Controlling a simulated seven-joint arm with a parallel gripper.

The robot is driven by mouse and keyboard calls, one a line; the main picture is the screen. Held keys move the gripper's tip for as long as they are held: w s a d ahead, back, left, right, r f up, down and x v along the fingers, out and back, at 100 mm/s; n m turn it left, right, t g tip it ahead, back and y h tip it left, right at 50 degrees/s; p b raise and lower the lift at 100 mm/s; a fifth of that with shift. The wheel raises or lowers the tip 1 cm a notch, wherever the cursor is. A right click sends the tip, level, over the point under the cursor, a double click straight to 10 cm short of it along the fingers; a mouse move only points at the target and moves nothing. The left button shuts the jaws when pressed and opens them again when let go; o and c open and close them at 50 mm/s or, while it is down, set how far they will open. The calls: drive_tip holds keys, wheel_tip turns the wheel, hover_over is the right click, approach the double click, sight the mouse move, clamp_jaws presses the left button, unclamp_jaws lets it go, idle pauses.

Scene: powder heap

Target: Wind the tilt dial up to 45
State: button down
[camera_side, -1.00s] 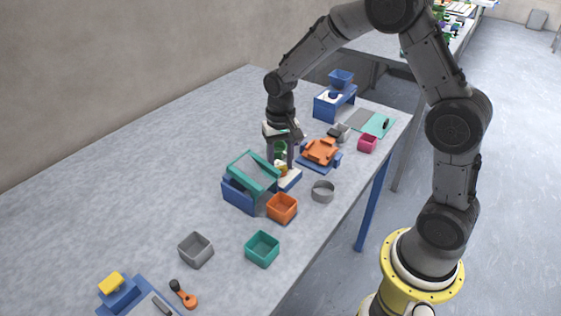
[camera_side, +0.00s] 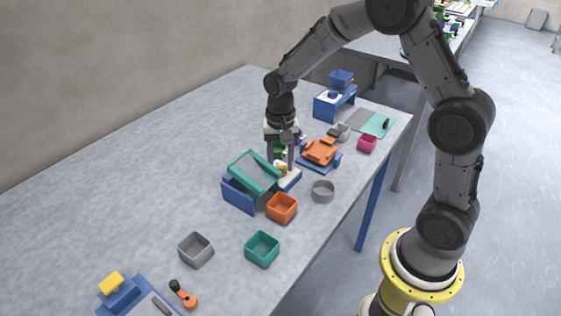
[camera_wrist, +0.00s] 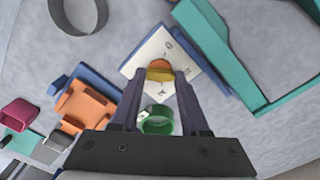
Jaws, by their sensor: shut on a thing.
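The dial knob (camera_wrist: 159,72), yellow and orange, stands on a white panel (camera_wrist: 152,48) with dark marks, most of them too small or hidden to read. In the side view, the knob (camera_side: 281,169) shows between my fingers, just right of the tilting unit. The unit has a teal tray (camera_side: 253,170) tilted over a blue base (camera_side: 236,194); the teal frame (camera_wrist: 262,98) also shows in the wrist view. My gripper (camera_side: 280,168) points down and is shut on the knob; in the wrist view my gripper (camera_wrist: 160,76) has one finger on each side. The dial's reading cannot be made out.
An orange box (camera_side: 282,208) and a grey ring (camera_side: 323,191) stand in front of the unit. An orange piece on a blue base (camera_side: 320,152) is close on the right. Grey (camera_side: 196,250) and teal (camera_side: 262,249) boxes stand nearer the camera. The table's left side is clear.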

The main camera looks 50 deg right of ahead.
sight(281, 167)
drive_tip(key=shift+c, duration=2)
unclamp_jaws()
wheel_tip(281, 167, up, 14)
